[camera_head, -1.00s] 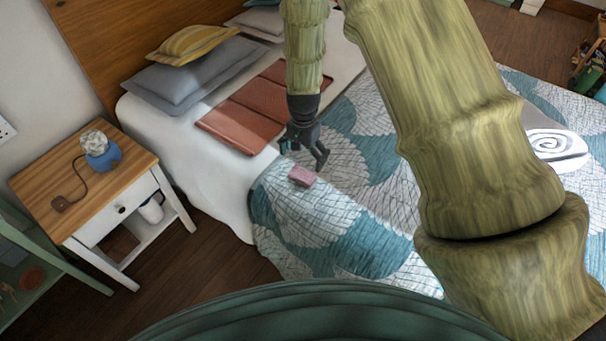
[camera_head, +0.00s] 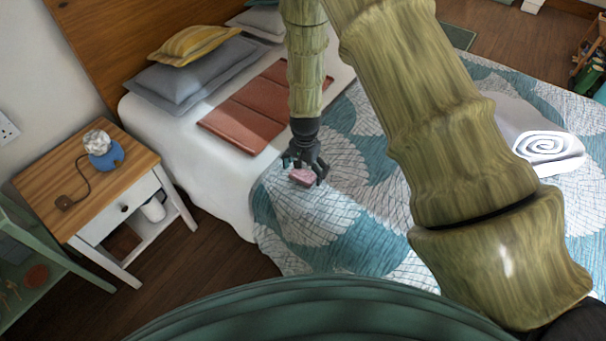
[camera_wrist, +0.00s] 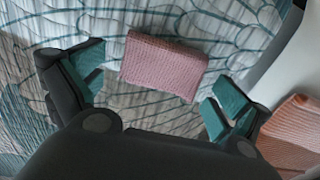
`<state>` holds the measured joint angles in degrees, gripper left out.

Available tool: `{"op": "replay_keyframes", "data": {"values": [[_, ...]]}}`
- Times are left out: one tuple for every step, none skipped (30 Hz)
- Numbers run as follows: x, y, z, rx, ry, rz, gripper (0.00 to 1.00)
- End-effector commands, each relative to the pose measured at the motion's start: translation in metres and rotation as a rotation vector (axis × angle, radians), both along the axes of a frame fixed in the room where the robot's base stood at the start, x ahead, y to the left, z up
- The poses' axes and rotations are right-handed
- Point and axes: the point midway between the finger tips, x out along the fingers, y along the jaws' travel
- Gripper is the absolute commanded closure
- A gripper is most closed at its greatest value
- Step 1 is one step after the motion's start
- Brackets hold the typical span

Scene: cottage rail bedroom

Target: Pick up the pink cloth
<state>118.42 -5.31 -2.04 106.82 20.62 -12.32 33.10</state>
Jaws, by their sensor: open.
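The pink cloth (camera_head: 302,177) is a small folded block lying on the patterned bedspread near the bed's front left edge. In the wrist view the pink cloth (camera_wrist: 164,65) shows its woven top, slightly tilted, beyond and between the fingers. My gripper (camera_head: 306,173) is open just above and around the cloth in the head view. In the wrist view my gripper (camera_wrist: 155,90) has its teal-padded fingers spread wide, one to each side of the cloth, with a gap on both sides. Nothing is held. Whether the fingertips touch the bedspread cannot be told.
The teal and white bedspread (camera_head: 340,235) is clear around the cloth. A terracotta folded blanket (camera_head: 240,138) lies behind to the left. A rolled white towel (camera_head: 548,150) lies on the right. A nightstand (camera_head: 130,165) with a blue lamp stands left of the bed.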

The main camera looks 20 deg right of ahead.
Motion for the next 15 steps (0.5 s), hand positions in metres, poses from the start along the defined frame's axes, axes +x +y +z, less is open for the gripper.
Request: {"op": "replay_keyframes", "data": {"values": [[0.0001, 0.0000, 0.0000, 0.000, 0.000, 0.000, 0.00], [0.0001, 0.0000, 0.0001, 0.000, 0.000, 0.000, 0.00], [0.0000, 0.0000, 0.0001, 0.000, 0.000, 0.000, 0.00], [0.0001, 0.0001, 0.0001, 0.000, 0.000, 0.000, 0.02], [0.0001, 0.0001, 0.0002, 0.000, 0.000, 0.000, 0.07], [0.0000, 0.0000, 0.0002, 0.000, 0.000, 0.000, 0.15], [0.0000, 0.0000, 0.0002, 0.000, 0.000, 0.000, 0.20], [0.0000, 0.0000, 0.0002, 0.000, 0.000, 0.000, 0.26], [0.0000, 0.0000, 0.0002, 0.000, 0.000, 0.000, 0.33], [0.0000, 0.0000, 0.0003, 0.000, 0.000, 0.000, 0.38], [0.0000, 0.0000, 0.0003, 0.000, 0.000, 0.000, 0.43], [0.0000, 0.0000, 0.0003, 0.000, 0.000, 0.000, 0.43], [0.0000, 0.0000, 0.0003, 0.000, 0.000, 0.000, 0.43], [0.0000, 0.0000, 0.0003, 0.000, 0.000, 0.000, 0.43], [0.0000, 0.0000, 0.0003, 0.000, 0.000, 0.000, 0.43]]}}
